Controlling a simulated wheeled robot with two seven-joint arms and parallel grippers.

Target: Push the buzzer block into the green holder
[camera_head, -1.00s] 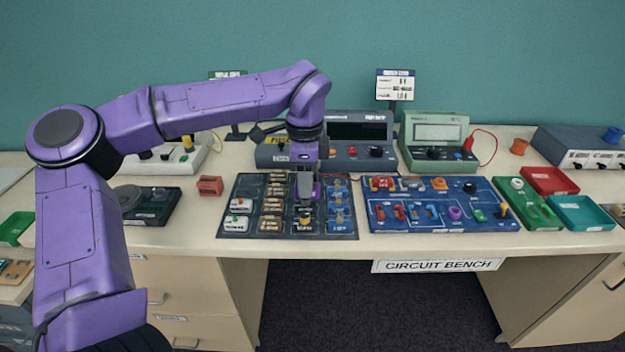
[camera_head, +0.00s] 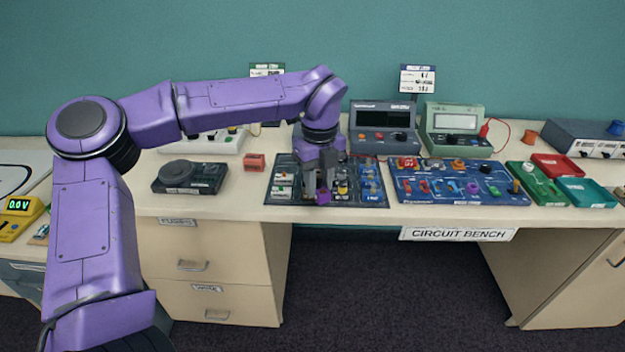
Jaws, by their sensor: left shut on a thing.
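My left gripper (camera_head: 323,190) is shut over the front part of the dark parts tray (camera_head: 278,199). Between its fingertips shows a small purple piece, which I take to be the buzzer block (camera_head: 323,198); its label is too small to read and most of it is hidden by the fingers. I cannot tell how far it is off the tray. On the blue circuit board (camera_head: 430,198) to the right there is a row of small coloured parts. A small green one, likely the green holder (camera_head: 491,190), is near its right end. My right gripper is not in view.
Other blocks stand in the tray around my gripper. Grey (camera_head: 384,138) and green (camera_head: 455,125) meters stand behind. Red (camera_head: 557,165) and teal (camera_head: 586,191) trays and a green board (camera_head: 540,190) are at right. A dark round device (camera_head: 190,178) is at left.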

